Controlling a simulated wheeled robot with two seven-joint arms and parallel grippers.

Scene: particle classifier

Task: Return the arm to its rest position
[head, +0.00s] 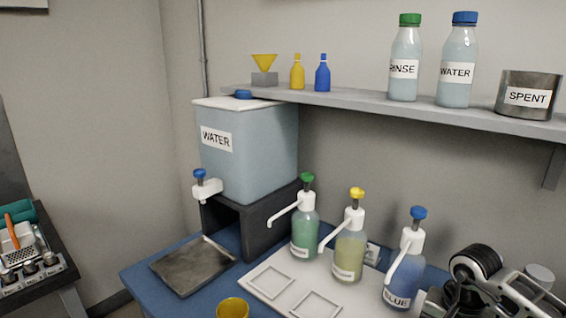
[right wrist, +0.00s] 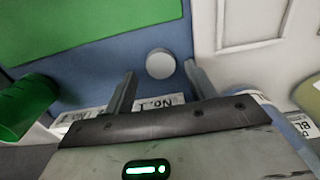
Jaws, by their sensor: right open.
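My right gripper (right wrist: 160,69) shows in the right wrist view with its two fingers apart. A small pale round disc (right wrist: 160,63) appears in the gap between the fingertips, over the blue surface; I cannot tell how far below them it is. Nothing is seen held. In the head view, black and white jointed parts at the lower right look like my right arm, and its fingers cannot be made out there. My left gripper is in neither view.
In the right wrist view a green cup (right wrist: 24,106) is left of the fingers and a green mat (right wrist: 90,28) lies beyond.

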